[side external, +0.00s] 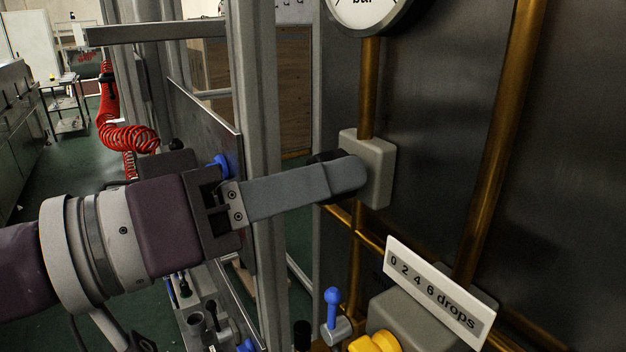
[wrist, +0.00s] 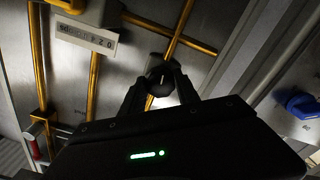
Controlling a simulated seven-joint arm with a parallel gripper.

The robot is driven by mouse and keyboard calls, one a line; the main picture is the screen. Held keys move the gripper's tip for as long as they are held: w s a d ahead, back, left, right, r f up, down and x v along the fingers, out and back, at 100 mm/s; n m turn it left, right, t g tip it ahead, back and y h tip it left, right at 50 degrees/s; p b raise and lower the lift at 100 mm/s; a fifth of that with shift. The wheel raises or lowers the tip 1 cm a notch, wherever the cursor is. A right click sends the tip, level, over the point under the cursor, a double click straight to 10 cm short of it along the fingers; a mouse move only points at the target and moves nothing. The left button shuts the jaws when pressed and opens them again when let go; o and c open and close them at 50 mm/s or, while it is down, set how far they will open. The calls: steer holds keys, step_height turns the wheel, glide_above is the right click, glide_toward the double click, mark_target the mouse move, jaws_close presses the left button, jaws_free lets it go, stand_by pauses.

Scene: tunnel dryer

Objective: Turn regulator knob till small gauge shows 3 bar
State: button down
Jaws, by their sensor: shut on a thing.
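The regulator is a grey block (side external: 377,172) on a brass pipe, with a black knob (side external: 325,157) on its front. My gripper (side external: 347,176) reaches in from the left, its fingers around the knob and hiding most of it. In the wrist view the round black knob (wrist: 161,82) sits between the two fingertips of my gripper (wrist: 163,86), and a pale mark shows on its face. My gripper is shut on the knob. A round gauge (side external: 366,10) marked "bar" is above the regulator, cut off by the top edge; its needle and reading are out of view.
A white plate (side external: 437,292) reading "0 2 4 6 drops" stands below right. A blue-handled valve (side external: 332,308) and a yellow handle (side external: 376,342) are below. A grey upright post (side external: 254,110) stands behind my gripper. Brass pipes (side external: 497,140) run up the metal panel.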

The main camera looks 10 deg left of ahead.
steer(key=c, duration=0.9)
jaws_free()
steer(key=shift+a, duration=0.1)
steer(key=v, duration=0.7)
steer(key=a+f+g+y, duration=0.1)
steer(key=a+f+y, duration=0.25)
steer(key=a, duration=0.35)
steer(key=a+f+n+g+y, duration=0.1)
steer(key=a+f+y, duration=0.25)
steer(key=a, duration=0.45)
steer(key=a+f+g+y, duration=0.1)
steer(key=a+f+y, duration=0.1)
steer(key=a+y, duration=0.35)
steer(key=s+a+f+n+g, duration=0.1)
steer(key=s+a+f+g, duration=0.3)
steer(key=s+a, duration=0.4)
steer(key=s, duration=0.3)
steer(key=shift+a+f, duration=0.3)
steer(key=shift+f, duration=0.1)
